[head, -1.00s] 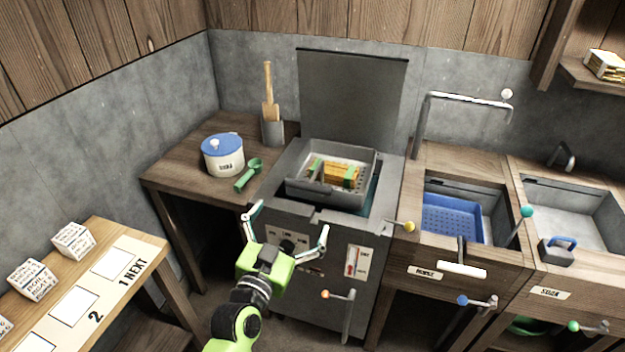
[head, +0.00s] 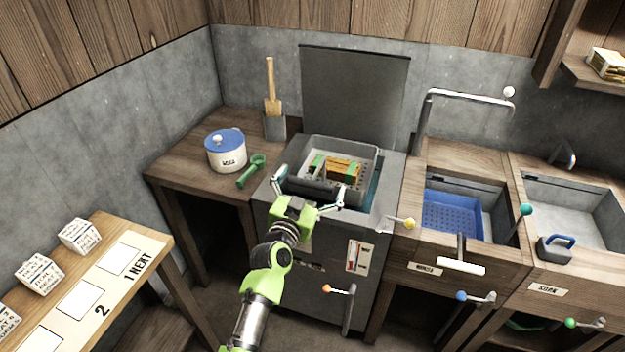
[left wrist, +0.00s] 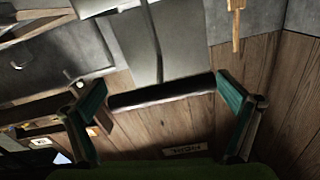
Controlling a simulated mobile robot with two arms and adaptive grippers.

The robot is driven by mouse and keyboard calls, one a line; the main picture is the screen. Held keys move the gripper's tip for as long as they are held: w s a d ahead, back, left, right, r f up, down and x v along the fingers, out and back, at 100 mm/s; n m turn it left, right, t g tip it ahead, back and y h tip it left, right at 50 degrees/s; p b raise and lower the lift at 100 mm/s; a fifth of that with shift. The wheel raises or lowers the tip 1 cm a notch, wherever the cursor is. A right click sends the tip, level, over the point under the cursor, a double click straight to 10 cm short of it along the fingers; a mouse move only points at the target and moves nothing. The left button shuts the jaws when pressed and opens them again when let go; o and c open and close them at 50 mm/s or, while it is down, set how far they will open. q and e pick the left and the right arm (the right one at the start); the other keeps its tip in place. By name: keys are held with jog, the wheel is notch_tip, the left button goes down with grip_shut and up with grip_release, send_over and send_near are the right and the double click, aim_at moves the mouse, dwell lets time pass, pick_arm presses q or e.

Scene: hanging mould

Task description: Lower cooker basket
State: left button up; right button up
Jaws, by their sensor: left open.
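The cooker (head: 384,183) is a grey box with its lid (head: 352,100) standing open at the back. Its grey basket (head: 370,160) sits in the opening, its rim above the cooker top, with teal showing beside it. Wooden pieces with green bands (head: 345,168) lie inside. My left gripper (head: 311,184) is open at the basket's front side, one finger toward each end of it. In the left wrist view a dark bar (left wrist: 160,94) lies between the spread fingers; contact cannot be told. My right gripper is not in view.
A yellow-knobbed lever (head: 409,223) and an orange-knobbed lever (head: 327,289) stick out from the cooker. A blue-lidded pot (head: 226,152) and green scoop (head: 251,171) stand left. Sinks with a blue basket (head: 451,214) are right. A card table (head: 150,242) is front left.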

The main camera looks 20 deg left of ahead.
pick_arm(q)
jog(key=c, duration=1.2)
notch_tip(320, 180, down, 13)
jog(key=b, duration=0.8)
jog(key=shift+b, duration=0.4)
jog(key=shift+c, duration=0.2)
